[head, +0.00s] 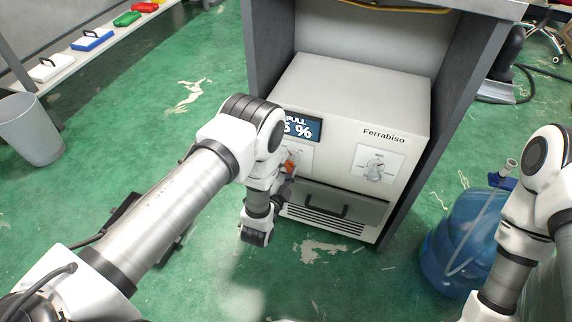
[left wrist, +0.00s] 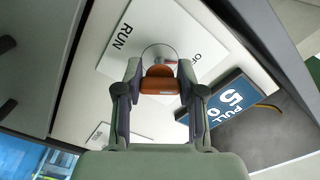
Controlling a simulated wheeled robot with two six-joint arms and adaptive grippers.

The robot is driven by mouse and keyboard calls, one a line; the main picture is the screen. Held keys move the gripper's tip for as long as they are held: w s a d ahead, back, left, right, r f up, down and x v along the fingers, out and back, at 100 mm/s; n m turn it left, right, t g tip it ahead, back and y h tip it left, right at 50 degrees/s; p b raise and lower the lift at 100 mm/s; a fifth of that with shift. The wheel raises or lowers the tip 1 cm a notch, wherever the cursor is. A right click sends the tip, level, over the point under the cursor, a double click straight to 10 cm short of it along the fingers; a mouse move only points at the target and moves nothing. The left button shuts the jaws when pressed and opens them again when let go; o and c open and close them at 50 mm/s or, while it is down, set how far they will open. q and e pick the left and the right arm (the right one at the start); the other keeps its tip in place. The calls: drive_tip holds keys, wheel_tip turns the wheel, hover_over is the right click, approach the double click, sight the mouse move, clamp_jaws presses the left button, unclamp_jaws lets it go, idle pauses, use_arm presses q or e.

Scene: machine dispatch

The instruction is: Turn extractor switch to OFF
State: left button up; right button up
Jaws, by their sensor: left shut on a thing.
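The extractor is a white box (head: 350,92) marked "Ferrabiso", standing in a grey cabinet bay. Its switch is an orange knob (head: 291,163) on the front left, partly hidden by my left gripper. In the left wrist view the orange knob (left wrist: 160,80) sits on a white plate (left wrist: 130,40) printed "RUN" and a partly covered "OF". My left gripper (left wrist: 160,75) is shut on the knob, one finger on each side. In the head view the left gripper (head: 286,178) is mostly hidden by its own wrist. My right arm is at the right edge; its gripper is out of view.
A blue display (head: 301,127) is above the switch. A second, pale knob (head: 376,170) is to its right. A drawer handle (head: 325,206) and vents lie below. A blue water bottle (head: 455,245) stands right of the cabinet, and a bin (head: 29,130) at far left.

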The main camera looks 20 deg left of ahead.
idle(0.3)
use_arm(q)
drive_tip(key=o, duration=1.2)
drive_tip(key=shift+c, duration=0.2)
drive_tip(key=s, duration=0.7)
drive_tip(key=shift+s, duration=0.25)
drive_tip(key=shift+w+a, duration=0.1)
